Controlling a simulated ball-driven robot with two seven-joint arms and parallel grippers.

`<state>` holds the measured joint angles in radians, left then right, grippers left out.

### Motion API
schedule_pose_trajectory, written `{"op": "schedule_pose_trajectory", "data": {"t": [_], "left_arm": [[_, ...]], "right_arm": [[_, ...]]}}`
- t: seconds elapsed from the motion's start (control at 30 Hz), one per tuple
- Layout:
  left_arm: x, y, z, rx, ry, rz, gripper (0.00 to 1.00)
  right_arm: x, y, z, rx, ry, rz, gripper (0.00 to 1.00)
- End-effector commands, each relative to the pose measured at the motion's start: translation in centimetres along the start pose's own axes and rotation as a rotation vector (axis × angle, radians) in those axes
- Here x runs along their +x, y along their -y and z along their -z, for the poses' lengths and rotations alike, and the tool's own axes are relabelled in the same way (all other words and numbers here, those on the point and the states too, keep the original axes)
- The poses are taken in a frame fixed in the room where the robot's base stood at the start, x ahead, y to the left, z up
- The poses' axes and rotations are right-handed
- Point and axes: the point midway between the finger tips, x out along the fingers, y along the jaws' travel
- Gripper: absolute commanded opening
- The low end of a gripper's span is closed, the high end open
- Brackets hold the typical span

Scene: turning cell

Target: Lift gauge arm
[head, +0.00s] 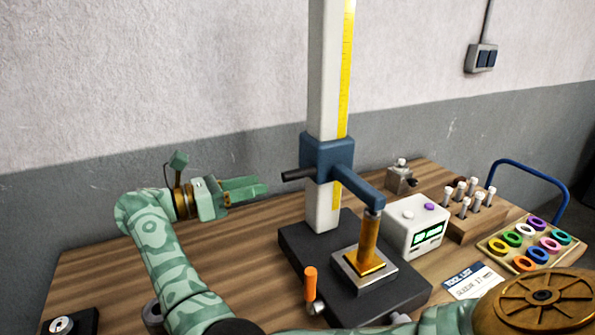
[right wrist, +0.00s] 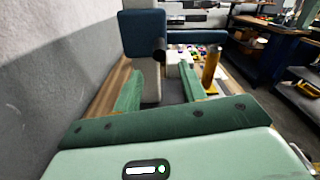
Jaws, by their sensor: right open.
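The height gauge has a tall white column (head: 325,80) with a yellow scale. A dark blue carriage (head: 325,156) sits on it. A black handle (head: 298,175) sticks out to the left, and the blue gauge arm (head: 360,187) reaches right, its end just above or touching a brass sleeve (head: 369,240). My right gripper (head: 262,188) is open and empty, left of the handle and apart from it, pointing at it. In the right wrist view the carriage (right wrist: 142,35) and handle end (right wrist: 160,50) lie ahead of the fingers. My left gripper is not in view.
The sleeve stands on a plate on the dark gauge base (head: 400,292), with an orange-handled lever (head: 310,284) in front. A white readout box (head: 416,225), a wooden pin block (head: 478,215) and a tray of coloured rings (head: 490,246) stand right. The grey wall is close behind.

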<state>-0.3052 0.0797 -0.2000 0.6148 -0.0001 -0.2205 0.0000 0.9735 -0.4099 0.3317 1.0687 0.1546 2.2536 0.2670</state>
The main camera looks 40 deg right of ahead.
Motion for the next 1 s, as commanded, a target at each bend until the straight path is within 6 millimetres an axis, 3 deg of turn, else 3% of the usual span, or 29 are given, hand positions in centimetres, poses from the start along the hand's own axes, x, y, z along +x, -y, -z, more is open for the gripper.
{"op": "schedule_pose_trajectory", "data": {"t": [0.2,0.4,0.6,0.87,1.0], "left_arm": [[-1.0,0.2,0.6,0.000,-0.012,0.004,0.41],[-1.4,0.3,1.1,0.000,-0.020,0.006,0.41],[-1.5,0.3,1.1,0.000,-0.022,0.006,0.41],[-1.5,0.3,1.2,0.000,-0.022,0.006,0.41],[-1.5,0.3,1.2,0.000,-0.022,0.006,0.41]], "right_arm": [[5.8,0.1,-0.2,0.003,0.002,0.004,0.41],[9.5,0.1,-0.1,0.000,0.001,0.002,0.41],[11.0,0.0,0.0,0.001,0.001,0.000,0.41],[11.2,0.0,0.0,0.000,0.000,-0.001,0.41],[11.1,0.0,0.0,0.000,0.000,-0.001,0.05]]}}
